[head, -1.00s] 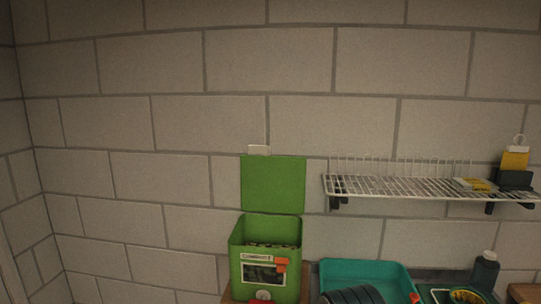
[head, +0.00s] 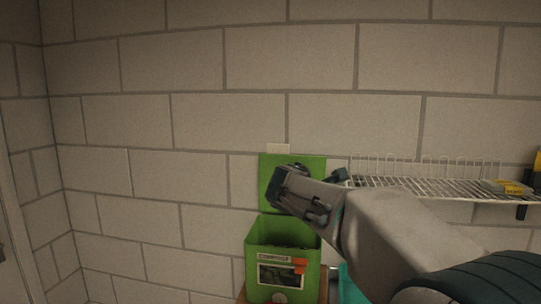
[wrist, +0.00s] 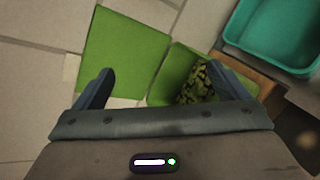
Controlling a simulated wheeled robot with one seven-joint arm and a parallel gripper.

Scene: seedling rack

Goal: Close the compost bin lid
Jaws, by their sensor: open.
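The green compost bin (head: 253,262) stands against the block wall with a label on its front. Its lid (head: 265,165) is raised upright behind the opening, with a pale tab at its top edge. My gripper (head: 275,190) is in front of the lid in the head view and hides part of it. In the wrist view the open, empty gripper (wrist: 160,82) has one finger over the lid (wrist: 125,50) and the other over the bin (wrist: 172,75). Dark and yellowish contents show inside the bin. I cannot tell whether a finger touches the lid.
A white wire shelf (head: 400,187) with a yellow item (head: 510,187) is on the wall to the right. A teal tray (wrist: 275,35) sits beside the bin. The wall left of the bin is clear.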

